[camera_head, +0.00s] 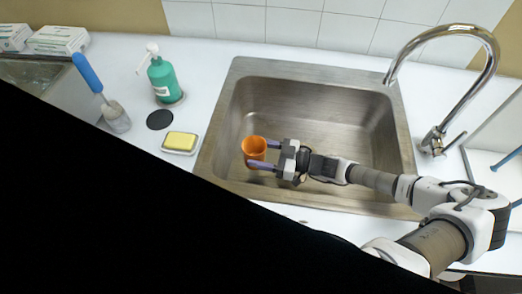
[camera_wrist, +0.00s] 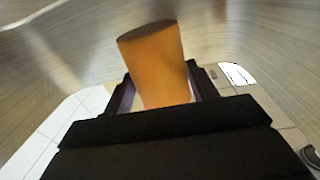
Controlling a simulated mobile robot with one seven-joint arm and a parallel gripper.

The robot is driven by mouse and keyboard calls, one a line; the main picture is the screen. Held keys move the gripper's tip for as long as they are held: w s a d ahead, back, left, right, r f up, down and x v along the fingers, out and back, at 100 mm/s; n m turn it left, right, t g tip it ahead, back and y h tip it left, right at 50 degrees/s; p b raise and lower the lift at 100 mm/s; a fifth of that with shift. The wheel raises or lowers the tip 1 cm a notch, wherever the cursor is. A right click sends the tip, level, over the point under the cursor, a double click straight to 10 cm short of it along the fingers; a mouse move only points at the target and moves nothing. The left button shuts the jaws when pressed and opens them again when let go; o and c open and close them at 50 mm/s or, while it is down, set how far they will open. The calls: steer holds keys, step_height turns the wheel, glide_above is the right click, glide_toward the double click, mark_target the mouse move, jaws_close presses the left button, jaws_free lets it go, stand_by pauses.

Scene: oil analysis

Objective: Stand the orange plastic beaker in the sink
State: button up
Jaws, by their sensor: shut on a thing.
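The orange plastic beaker (camera_head: 254,148) is held between the fingers of my gripper (camera_head: 264,155). In the head view it appears upright, with its open mouth facing up, over the front left part of the metal sink (camera_head: 310,118). The gripper reaches it from the right, one finger on each side. In the wrist view the beaker (camera_wrist: 155,65) rises between the dark fingers, and sink metal fills the background. I cannot tell whether its base touches the sink floor.
The steel tap (camera_head: 480,40) arches in at the sink's right back. Left of the sink are a yellow sponge on a dish (camera_head: 181,142), a green soap bottle (camera_head: 163,80), a black disc (camera_head: 160,119) and a blue-handled brush (camera_head: 88,73). The rest of the basin is clear.

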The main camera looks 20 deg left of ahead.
steer(key=shift+f+b, duration=0.65)
steer(key=shift+b, duration=0.35)
steer(key=o, duration=1.1)
steer(key=shift+c, duration=0.2)
steer(key=shift+r, duration=0.1)
steer(key=r+p, duration=0.1)
steer(key=p, duration=0.1)
steer(key=shift+r+p, duration=0.35)
steer(key=shift+r, duration=0.05)
steer(key=b+v, duration=0.4)
steer(key=v, duration=0.3)
steer(key=shift+d+f, duration=0.3)
